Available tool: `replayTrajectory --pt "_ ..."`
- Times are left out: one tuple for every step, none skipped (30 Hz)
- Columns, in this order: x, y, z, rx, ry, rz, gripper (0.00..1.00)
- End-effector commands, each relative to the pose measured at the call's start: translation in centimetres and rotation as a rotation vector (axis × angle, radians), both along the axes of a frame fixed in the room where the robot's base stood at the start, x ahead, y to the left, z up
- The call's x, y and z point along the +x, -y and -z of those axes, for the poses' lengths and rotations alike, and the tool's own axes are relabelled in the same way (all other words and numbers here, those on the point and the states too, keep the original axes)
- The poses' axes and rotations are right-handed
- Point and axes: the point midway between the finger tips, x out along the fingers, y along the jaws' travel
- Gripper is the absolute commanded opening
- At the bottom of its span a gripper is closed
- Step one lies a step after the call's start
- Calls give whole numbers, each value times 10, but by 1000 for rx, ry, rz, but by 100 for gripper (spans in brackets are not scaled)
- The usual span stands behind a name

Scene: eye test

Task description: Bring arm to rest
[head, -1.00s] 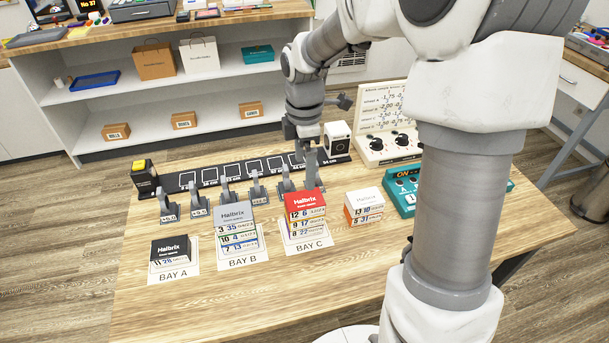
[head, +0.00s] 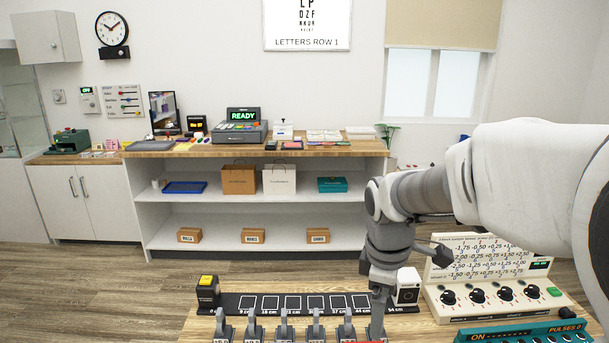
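My arm (head: 505,180) comes in from the right edge of the head view and reaches over the table, bent downward at its wrist. My gripper (head: 377,326) points down at the table's row of grey levers (head: 284,327), at its right end. It is just left of a small white and black device (head: 407,288). The fingers are small and seen edge-on, so I cannot tell whether they are open or shut, or whether they touch a lever. The lower part of the table is cut off by the bottom edge.
A black strip with marked squares (head: 300,311) lies behind the levers, with a yellow-topped block (head: 207,291) at its left. A dial panel (head: 490,270) and a teal box (head: 520,334) stand on the right. A shelf counter (head: 330,154) is behind, across open floor.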

Motion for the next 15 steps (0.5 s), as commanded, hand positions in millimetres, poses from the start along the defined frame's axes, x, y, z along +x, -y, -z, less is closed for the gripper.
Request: replayTrajectory --pt "-12 0 -17 1 37 73 100" --pt "-18 0 -23 4 56 123 100" --pt "-27 0 -32 13 82 187 100" --pt "-34 0 -38 21 101 236 100" --pt "-40 0 -43 30 120 283 100" --pt "-49 0 -50 45 146 347 100" --pt "-56 0 -56 57 166 395 100" --pt "-63 0 -60 72 185 442 100" --pt "-71 0 -67 94 210 506 100" --pt "-78 0 -71 113 228 552 100" --pt "-85 0 -75 132 245 600 100" --pt "-94 0 -79 158 266 660 100" --pt "-101 0 -82 178 281 705 100" --pt "-107 0 -85 200 295 748 100" --pt "-116 0 -88 230 312 804 100"
